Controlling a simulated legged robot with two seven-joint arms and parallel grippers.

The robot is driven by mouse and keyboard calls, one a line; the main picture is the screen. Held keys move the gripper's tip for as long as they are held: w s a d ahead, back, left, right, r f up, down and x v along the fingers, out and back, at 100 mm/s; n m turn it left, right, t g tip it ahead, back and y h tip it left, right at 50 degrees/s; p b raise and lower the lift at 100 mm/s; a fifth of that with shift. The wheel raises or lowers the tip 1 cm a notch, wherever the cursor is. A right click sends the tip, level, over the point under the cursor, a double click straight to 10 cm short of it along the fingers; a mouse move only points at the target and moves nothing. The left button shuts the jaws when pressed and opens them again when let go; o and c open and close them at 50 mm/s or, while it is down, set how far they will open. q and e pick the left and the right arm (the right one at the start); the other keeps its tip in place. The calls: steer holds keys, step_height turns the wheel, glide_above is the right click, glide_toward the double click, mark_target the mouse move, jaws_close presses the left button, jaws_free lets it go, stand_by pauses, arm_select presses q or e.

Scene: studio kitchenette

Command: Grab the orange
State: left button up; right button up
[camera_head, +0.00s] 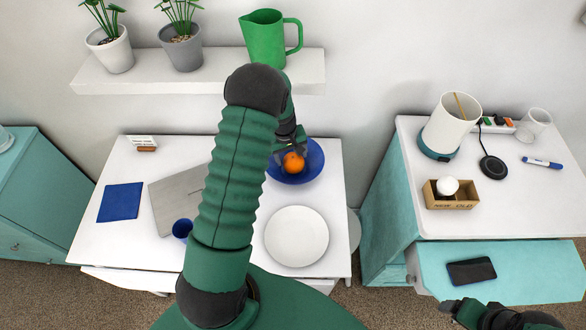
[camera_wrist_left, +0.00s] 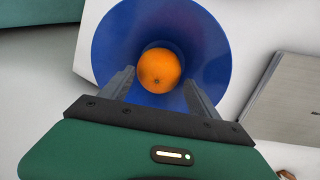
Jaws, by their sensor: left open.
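The orange (camera_head: 293,162) sits in a blue bowl (camera_head: 314,166) on the white table, partly behind my left arm in the head view. In the left wrist view the orange (camera_wrist_left: 159,69) lies near the bowl's middle, with the blue bowl (camera_wrist_left: 112,45) around it. My left gripper (camera_wrist_left: 158,80) is open, its two fingers apart on either side of the orange's lower part in that view; I cannot tell whether they touch it. The left gripper also shows in the head view (camera_head: 292,146), right at the orange. My right gripper (camera_head: 455,308) is at the lower right, near an open drawer, its fingers unclear.
A white plate (camera_head: 297,236), a grey board (camera_head: 172,203) and a dark blue cup (camera_head: 182,229) share the table. A shelf (camera_head: 215,75) with a green pitcher (camera_head: 265,40) and potted plants is above. An open drawer (camera_head: 525,270) with a phone (camera_head: 471,271) juts out at right.

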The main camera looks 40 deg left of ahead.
mark_target(293, 158)
arm_select(q)
steer(key=f+b, duration=0.2)
steer(key=f, duration=0.1)
steer(key=w+f+b, duration=0.1)
steer(key=shift+d+f+b, duration=0.1)
steer(key=shift+f+b, duration=0.25)
steer(key=shift+f, duration=0.05)
steer(key=shift+d, duration=0.15)
steer(key=shift+d+r, duration=0.15)
steer(key=shift+r, duration=0.1)
steer(key=shift+s+a+f, duration=0.1)
steer(key=shift+a, duration=0.25)
steer(key=c, duration=1)
steer(key=shift+c, duration=0.8)
steer(key=shift+d, duration=0.15)
